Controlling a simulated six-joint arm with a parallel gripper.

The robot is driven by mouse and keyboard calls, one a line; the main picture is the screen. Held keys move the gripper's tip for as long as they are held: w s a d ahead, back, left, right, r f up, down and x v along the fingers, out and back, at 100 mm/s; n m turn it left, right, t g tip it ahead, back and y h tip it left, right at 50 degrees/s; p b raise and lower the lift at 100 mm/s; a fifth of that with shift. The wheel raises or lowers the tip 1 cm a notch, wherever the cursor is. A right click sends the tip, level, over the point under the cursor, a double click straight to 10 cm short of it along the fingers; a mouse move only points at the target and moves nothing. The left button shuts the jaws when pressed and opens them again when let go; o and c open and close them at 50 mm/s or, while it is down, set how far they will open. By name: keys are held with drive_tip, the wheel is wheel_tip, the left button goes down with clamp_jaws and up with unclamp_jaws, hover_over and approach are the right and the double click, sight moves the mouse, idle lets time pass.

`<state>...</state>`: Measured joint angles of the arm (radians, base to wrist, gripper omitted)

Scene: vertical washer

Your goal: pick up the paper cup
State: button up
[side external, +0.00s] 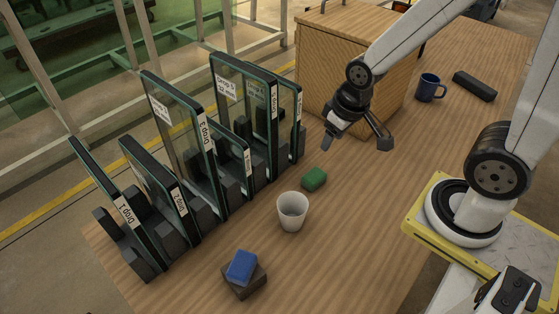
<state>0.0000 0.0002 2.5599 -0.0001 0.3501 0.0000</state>
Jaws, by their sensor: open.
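The white paper cup (291,212) stands upright on the wooden table (375,200), its open mouth facing up. My gripper (356,143) is open and empty, held in the air up and to the right of the cup in the side external view. It is apart from the cup and points downward. Nothing covers the cup in this view.
A green sponge (313,179) lies just behind the cup. A blue block on a dark block (243,270) is in front. Upright glass panels (180,130) in dark holders line the left. A wooden box (335,70), blue mug (430,88) and black bar (474,86) are behind.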

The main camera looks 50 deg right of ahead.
drive_tip(key=shift+r, duration=0.1)
drive_tip(key=w+r+v, duration=0.1)
drive_tip(key=w+v, duration=0.1)
drive_tip(key=v, duration=0.9)
drive_tip(key=w+d+r+n+t+y, duration=0.1)
drive_tip(key=w+d+n+t, duration=0.1)
drive_tip(key=w+n+t, duration=0.45)
drive_tip(key=w+d+r+n+t+y, duration=0.1)
drive_tip(key=w+d+t+y, duration=0.15)
drive_tip(key=w, duration=0.65)
drive_tip(key=s+a+f+n+g+y, duration=0.3)
drive_tip(key=s+a+n+g+y, duration=0.4)
drive_tip(key=s+g+y, duration=0.4)
wheel_tip(320, 180, down, 23)
drive_tip(key=t+h, duration=0.1)
drive_tip(key=shift+s+t, duration=0.25)
drive_tip(key=shift+t, duration=0.05)
drive_tip(key=shift+a+f, duration=0.1)
